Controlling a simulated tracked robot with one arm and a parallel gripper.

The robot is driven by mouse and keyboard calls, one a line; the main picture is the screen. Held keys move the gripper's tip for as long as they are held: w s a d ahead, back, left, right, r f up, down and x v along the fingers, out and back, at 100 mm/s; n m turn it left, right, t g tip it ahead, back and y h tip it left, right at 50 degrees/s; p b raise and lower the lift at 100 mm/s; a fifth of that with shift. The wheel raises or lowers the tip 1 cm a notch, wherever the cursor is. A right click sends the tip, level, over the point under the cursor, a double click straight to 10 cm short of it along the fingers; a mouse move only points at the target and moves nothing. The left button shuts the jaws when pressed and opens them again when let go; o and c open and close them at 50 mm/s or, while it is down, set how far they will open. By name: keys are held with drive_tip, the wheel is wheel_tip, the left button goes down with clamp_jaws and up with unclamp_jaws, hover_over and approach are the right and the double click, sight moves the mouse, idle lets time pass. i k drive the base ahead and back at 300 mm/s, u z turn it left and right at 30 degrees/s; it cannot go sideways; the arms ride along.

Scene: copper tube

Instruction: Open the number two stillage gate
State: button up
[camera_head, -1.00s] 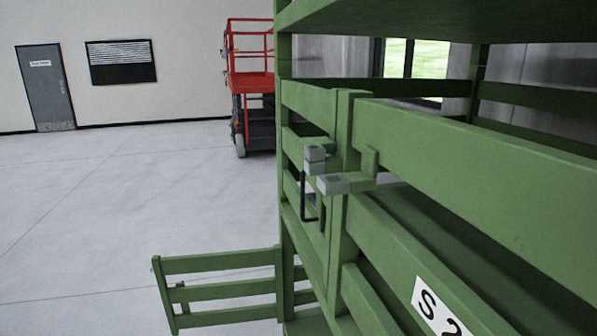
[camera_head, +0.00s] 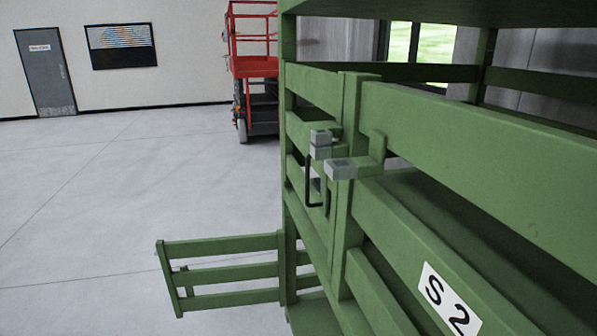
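The green stillage (camera_head: 450,140) fills the right half of the view, seen at a slant from close by. A white label reading "S 2" (camera_head: 449,303) is on its lower rails at right. The gate's near upright (camera_head: 347,200) stands close beside the neighbouring slatted panel, and the gate looks closed. At the join are two grey latch blocks, an upper one (camera_head: 320,144) and a lower one (camera_head: 341,168) on a green bracket. A black handle (camera_head: 307,183) hangs below the upper block. I cannot tell whether the latch is engaged. My gripper is not in view.
A lower green slatted panel (camera_head: 222,271) stands out to the left from the stillage's far corner post. A red lift (camera_head: 255,66) stands behind. A grey door (camera_head: 46,71) and dark-framed wall panel (camera_head: 121,45) are at back left. The left floor (camera_head: 120,190) is clear.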

sight(325, 88)
drive_tip(key=u, duration=0.5)
drive_tip(key=i, duration=1.15)
drive_tip(key=z, duration=0.4)
